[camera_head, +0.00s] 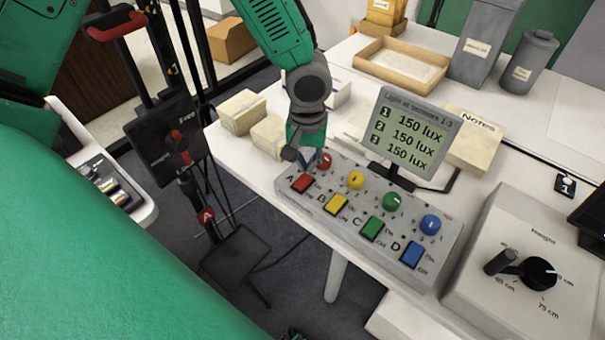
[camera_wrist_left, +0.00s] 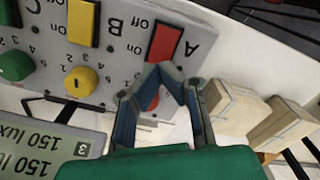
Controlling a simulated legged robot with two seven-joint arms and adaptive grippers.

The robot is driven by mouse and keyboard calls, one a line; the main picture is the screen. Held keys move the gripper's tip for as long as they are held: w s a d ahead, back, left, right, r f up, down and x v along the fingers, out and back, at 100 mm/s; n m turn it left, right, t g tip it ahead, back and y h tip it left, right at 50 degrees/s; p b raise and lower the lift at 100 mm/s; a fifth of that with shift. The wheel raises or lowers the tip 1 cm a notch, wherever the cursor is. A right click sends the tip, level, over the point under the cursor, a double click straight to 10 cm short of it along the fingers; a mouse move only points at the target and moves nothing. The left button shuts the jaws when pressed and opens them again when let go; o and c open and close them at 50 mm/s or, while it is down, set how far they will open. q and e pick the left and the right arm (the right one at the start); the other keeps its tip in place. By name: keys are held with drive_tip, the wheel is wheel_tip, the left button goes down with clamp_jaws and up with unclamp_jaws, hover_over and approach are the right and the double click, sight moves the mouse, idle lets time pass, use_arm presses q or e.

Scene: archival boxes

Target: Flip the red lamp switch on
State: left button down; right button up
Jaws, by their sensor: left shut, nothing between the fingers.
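The red lamp switch (camera_head: 302,183), marked A, is a square rocker at the left end of the grey control panel (camera_head: 337,182). It also shows in the left wrist view (camera_wrist_left: 165,42). My left gripper (camera_head: 307,164) is shut and empty, with its fingertips close to the red switch and the red knob (camera_head: 325,159). In the left wrist view, the gripper (camera_wrist_left: 160,72) points at the lower edge of the red switch and partly covers the red knob. I cannot tell whether the fingertips touch the panel. My right gripper is not in view.
Yellow (camera_head: 336,204), green (camera_head: 372,228) and blue (camera_head: 412,254) switches continue along the panel, with knobs behind them. A display (camera_head: 410,135) reading 150 lux on three lines stands behind. Small boxes (camera_head: 241,111) sit left of the gripper. A height dial box (camera_head: 530,260) is at right.

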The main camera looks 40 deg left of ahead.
sight(307, 177)
use_arm(q)
drive_tip(key=shift+f+b, duration=1)
drive_tip(key=shift+f, duration=0.4)
idle(0.7)
wheel_tip(307, 177, up, 7)
drive_tip(key=p, duration=0.6)
drive_tip(key=shift+p, duration=0.35)
drive_tip(key=s+d+f+m+h+b, duration=0.2)
drive_tip(key=s+d+f+b, duration=0.15)
drive_tip(key=s+f, duration=0.95)
drive_tip(key=s+a+f+m+y+b, duration=0.1)
drive_tip(key=s+a+f+m+y, duration=0.1)
drive_tip(key=s, duration=0.7)
wheel_tip(307, 177, down, 3)
drive_tip(key=a+m, duration=0.1)
drive_tip(key=a, duration=0.1)
drive_tip(key=shift+s+a+m+t, duration=0.3)
drive_tip(key=shift+s+a, duration=0.05)
